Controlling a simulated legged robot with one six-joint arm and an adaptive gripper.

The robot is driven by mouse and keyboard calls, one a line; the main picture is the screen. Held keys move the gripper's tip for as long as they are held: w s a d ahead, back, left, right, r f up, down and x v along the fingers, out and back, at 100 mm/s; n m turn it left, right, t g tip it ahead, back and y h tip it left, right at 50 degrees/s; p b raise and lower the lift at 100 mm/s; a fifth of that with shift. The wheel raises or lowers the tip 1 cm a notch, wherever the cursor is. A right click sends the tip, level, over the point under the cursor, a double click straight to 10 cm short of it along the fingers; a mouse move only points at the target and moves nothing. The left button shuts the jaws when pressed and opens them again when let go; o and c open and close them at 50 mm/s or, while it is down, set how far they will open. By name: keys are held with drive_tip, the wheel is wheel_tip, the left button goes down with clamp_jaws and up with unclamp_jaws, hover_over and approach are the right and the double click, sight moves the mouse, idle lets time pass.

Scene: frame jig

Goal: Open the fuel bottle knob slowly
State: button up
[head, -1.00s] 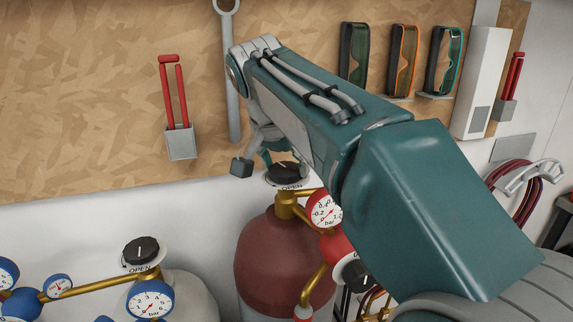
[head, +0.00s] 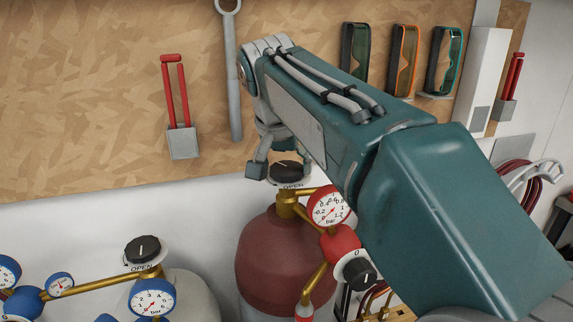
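The fuel bottle is the dark red cylinder (head: 275,255) in the lower middle of the head view. Its black knob (head: 290,172) sits on top of a brass valve, above a white disc marked OPEN. My gripper (head: 272,170) hangs down at the knob, with one grey fingertip to the left of it. The other finger is hidden behind my arm, so I cannot tell whether the gripper touches or grips the knob. A red gauge (head: 328,208) and a red regulator with a second black knob (head: 360,274) are on the bottle's right.
A white bottle (head: 190,295) with a black knob (head: 142,250) and blue gauges (head: 152,297) stands at the lower left. Behind is a wooden board (head: 90,90) with a wrench (head: 232,80), red-handled tools (head: 178,105) and goggles (head: 403,60). Hoses (head: 515,185) hang at the right.

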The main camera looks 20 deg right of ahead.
drive_tip(key=shift+w+a+f, duration=0.1)
drive_tip(key=shift+r, duration=0.4)
drive_tip(key=v, duration=1.1)
drive_tip(key=shift+a, duration=0.25)
drive_tip(key=shift+s, duration=0.2)
